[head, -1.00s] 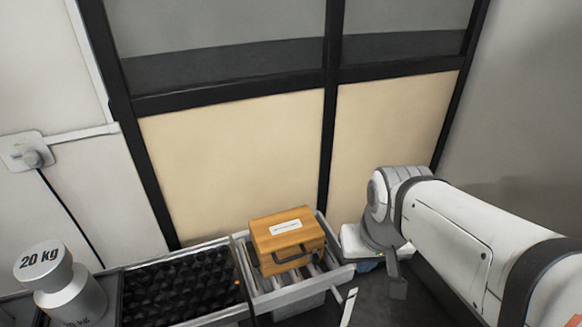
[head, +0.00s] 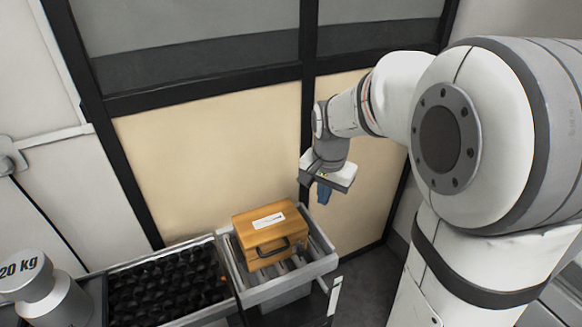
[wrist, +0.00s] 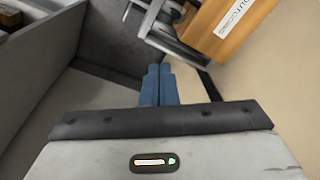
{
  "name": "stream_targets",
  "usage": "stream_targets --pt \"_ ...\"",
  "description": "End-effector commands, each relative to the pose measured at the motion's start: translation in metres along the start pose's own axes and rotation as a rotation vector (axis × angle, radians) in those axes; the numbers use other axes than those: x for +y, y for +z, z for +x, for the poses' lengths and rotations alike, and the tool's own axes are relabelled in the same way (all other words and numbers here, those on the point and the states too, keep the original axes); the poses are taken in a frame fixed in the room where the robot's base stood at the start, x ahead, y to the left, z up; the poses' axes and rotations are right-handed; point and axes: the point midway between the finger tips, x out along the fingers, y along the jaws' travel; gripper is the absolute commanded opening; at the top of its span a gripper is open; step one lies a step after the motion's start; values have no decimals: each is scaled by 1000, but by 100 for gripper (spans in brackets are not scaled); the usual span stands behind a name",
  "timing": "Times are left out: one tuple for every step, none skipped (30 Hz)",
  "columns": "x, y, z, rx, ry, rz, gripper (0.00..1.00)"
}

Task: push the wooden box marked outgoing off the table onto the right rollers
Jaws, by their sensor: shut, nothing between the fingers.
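The wooden box (head: 266,236) with a white label and dark handle sits on the rollers (head: 285,268) inside a grey-railed tray. In the wrist view the box (wrist: 222,38) is at the upper right, and its label reads OUTGOING. My gripper (head: 323,194) is above and to the right of the box, apart from it. In the wrist view my gripper (wrist: 159,72) shows its blue fingers together with nothing between them.
A tray with a black bumpy surface (head: 168,286) adjoins the rollers on the left. A 20 kg weight (head: 38,290) stands at the far left. A framed panel wall (head: 215,150) rises close behind. Dark floor lies to the right of the rollers.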

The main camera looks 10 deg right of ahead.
Motion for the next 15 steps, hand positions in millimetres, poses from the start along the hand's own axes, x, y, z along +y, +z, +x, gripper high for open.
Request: stream_targets --pt "-10 -17 13 -17 14 76 0" --pt "-15 -26 20 -23 20 125 0" --pt "-22 -37 30 -31 27 186 0" --pt "-26 -45 37 -35 33 231 0" --pt "-30 -53 45 -40 39 274 0" --pt "-36 -62 55 -46 47 329 0" --pt "-39 -68 63 -50 52 367 0" --pt "-42 -74 70 -53 58 402 0" --pt "-45 -80 79 -56 64 445 0" --pt "-48 -85 84 -58 68 474 0" --pt "-49 -88 90 -60 71 499 0" --pt "-52 -92 96 -62 76 528 0" --pt "-53 -95 100 -63 78 547 0" --pt "-54 -97 103 -64 81 561 0" --pt "-55 -99 106 -64 82 577 0"
